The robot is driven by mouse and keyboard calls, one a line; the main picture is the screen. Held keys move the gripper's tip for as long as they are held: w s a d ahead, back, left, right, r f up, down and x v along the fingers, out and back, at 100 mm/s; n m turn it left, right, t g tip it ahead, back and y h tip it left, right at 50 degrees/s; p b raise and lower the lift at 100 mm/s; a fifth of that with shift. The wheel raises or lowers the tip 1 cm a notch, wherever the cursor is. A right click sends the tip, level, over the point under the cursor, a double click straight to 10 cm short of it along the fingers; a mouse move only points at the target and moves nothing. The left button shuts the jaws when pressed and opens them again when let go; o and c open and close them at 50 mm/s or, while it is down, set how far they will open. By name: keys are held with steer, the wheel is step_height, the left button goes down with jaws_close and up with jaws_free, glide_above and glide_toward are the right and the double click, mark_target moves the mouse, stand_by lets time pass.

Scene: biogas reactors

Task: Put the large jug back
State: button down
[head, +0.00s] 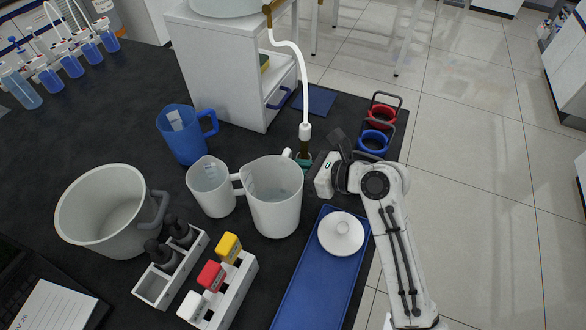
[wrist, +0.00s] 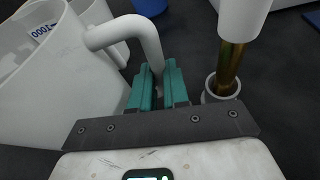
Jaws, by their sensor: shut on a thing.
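The large white jug (head: 275,200) stands upright on or just above the black bench; I cannot tell which. It is right of a smaller white jug (head: 211,188). My gripper (head: 303,162) is at the large jug's far right side. In the wrist view, the large jug (wrist: 62,85), marked 1000, fills the left. Its curved white handle (wrist: 128,32) runs down between the teal fingers of my gripper (wrist: 155,88), which are shut on it. The lower end of the handle is hidden by the fingers.
A white hose (head: 304,80) with a brown metal tube (wrist: 232,68) hangs close right of my gripper, over a small round socket (wrist: 222,88). A blue jug (head: 184,135), a grey bucket (head: 100,215) and bottle racks (head: 225,290) stand left. A blue tray (head: 312,285) holds a white lid (head: 341,234).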

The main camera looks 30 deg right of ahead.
steer(key=shift+f, duration=0.3)
steer(key=c, duration=1.1)
jaws_free()
steer(key=shift+r, duration=0.2)
steer(key=v, duration=1.2)
